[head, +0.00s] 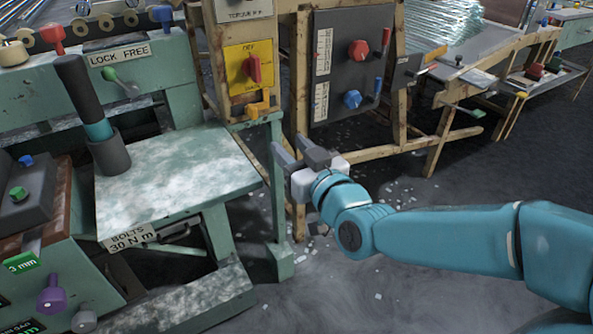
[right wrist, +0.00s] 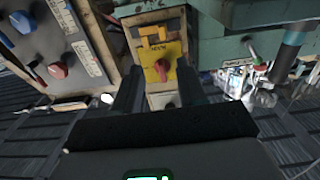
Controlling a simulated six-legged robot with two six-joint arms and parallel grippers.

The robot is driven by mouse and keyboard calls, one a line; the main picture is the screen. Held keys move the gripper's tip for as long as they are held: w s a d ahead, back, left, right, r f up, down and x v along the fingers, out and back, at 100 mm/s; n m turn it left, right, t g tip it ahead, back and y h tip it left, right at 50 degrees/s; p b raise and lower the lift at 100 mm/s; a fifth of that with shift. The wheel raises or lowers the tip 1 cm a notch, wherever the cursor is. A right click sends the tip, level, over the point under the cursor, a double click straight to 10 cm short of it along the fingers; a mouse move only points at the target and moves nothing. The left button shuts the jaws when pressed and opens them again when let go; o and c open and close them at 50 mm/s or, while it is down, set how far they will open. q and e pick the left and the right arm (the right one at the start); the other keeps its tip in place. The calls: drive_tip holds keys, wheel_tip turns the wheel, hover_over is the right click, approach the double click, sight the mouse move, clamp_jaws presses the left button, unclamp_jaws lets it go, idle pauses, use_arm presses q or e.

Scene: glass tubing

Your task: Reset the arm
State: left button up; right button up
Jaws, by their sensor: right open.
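My right arm (head: 440,235), teal, reaches in from the right in the head view. Its gripper (head: 294,152) is open and empty, in front of the wooden frame and below the yellow switch panel. In the right wrist view the two dark fingers of the gripper (right wrist: 160,92) stand apart with nothing held between them. The yellow panel with its red rotary switch (right wrist: 162,68) shows beyond them, and it also shows in the head view (head: 253,70). I cannot tell the exact gap between fingers and frame. My left gripper is not in view.
A green machine table (head: 180,175) with a dark upright cylinder (head: 85,100) stands at the left. A grey panel (head: 340,65) with red and blue knobs hangs on the wooden frame. Glass tubes (head: 445,30) lie at the back right. Floor (head: 340,290) with scattered shards is open below the arm.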

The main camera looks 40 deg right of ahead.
drive_tip(key=shift+s+a, duration=0.2)
drive_tip(key=shift+s, duration=0.5)
drive_tip(key=shift+r, duration=0.1)
